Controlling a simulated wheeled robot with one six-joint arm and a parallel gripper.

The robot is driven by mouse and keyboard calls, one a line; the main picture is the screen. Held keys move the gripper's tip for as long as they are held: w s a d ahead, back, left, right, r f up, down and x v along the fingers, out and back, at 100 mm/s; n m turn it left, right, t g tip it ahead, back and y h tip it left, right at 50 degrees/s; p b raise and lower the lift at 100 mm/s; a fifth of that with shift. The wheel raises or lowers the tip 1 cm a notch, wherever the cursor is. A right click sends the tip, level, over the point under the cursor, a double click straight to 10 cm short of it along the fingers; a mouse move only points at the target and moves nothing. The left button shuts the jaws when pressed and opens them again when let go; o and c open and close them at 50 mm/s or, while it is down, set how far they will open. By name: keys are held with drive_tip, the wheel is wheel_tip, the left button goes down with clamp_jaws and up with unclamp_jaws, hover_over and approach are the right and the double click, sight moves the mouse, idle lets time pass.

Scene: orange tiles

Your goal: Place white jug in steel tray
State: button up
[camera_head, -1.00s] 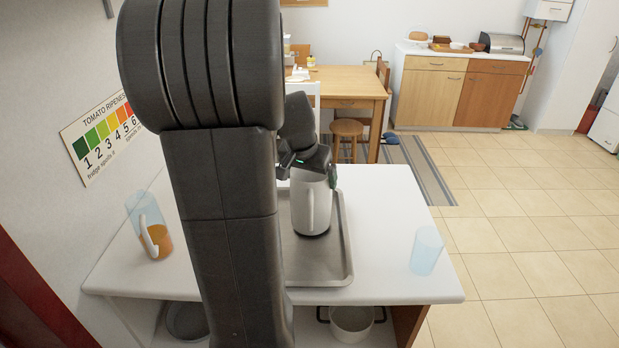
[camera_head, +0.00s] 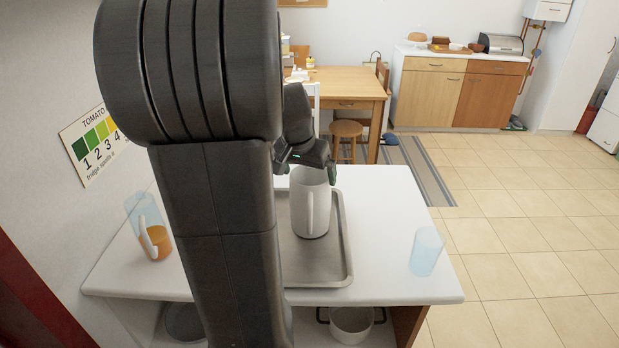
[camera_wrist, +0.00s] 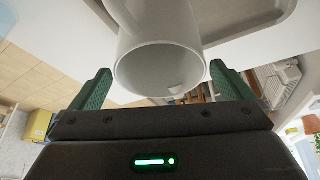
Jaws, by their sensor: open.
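The white jug (camera_head: 310,207) stands upright in the steel tray (camera_head: 335,270), its handle toward the camera in the head view. The tray lies on the white table, and my arm hides its left part. My gripper (camera_head: 305,170) is open just above the jug's rim. In the wrist view the jug's open mouth (camera_wrist: 160,75) shows between the spread green fingers of my gripper (camera_wrist: 158,88), apart from both. Part of the tray (camera_wrist: 255,15) shows at the top right of the wrist view.
A clear blue glass (camera_head: 426,251) stands on the white table (camera_head: 385,210) right of the tray. A pot (camera_head: 351,324) sits on the shelf below. The table between tray and right glass is clear.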

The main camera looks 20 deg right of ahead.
drive_tip(key=v, duration=0.9)
